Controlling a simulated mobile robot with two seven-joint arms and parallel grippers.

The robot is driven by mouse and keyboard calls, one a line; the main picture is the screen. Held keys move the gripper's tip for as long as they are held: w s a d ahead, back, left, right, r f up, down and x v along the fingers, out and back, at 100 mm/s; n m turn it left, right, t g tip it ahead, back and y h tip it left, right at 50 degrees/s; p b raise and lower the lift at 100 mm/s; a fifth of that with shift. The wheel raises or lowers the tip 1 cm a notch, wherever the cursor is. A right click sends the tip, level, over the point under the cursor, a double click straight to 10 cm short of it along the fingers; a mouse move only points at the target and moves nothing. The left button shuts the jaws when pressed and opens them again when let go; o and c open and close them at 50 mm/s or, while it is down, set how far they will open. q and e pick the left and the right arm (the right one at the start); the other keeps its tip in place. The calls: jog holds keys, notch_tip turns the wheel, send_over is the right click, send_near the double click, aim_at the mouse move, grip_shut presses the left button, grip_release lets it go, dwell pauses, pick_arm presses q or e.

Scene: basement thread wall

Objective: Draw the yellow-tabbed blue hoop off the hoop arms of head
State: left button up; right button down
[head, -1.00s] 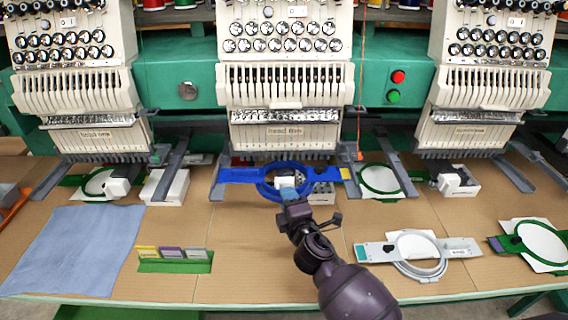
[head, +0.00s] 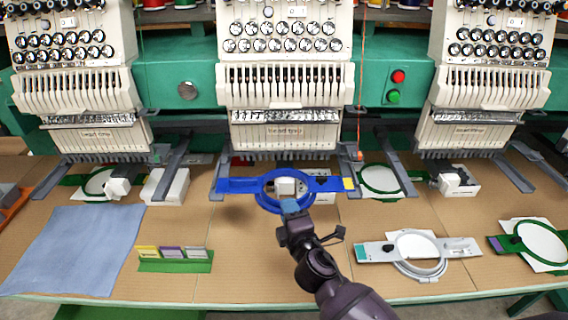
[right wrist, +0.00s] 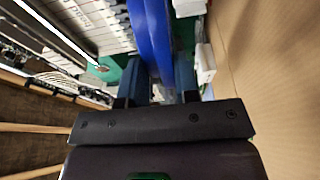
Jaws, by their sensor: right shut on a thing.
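The blue hoop (head: 240,185) lies crosswise in front of the middle machine head (head: 285,120), its yellow tab (head: 348,184) at the right end. Its left end overlaps the tip of the left grey hoop arm (head: 218,178); whether it still touches the arms cannot be told. My right gripper (head: 290,208) is shut on the near rim of the ring. In the right wrist view, the blue hoop (right wrist: 152,35) stands between the two fingers (right wrist: 160,85). My left gripper is not in view.
A grey hoop (head: 420,250) and a green hoop (head: 535,242) lie on the table at right. A blue cloth (head: 75,245) and a green stand with tabs (head: 175,265) are at left. White boxes sit by the side heads.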

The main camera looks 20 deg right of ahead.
jog(key=shift+s+a, duration=0.2)
jog(key=shift+s, duration=0.55)
jog(key=shift+s+a, duration=0.2)
jog(key=shift+s, duration=0.5)
jog(key=c, duration=0.8)
grip_release()
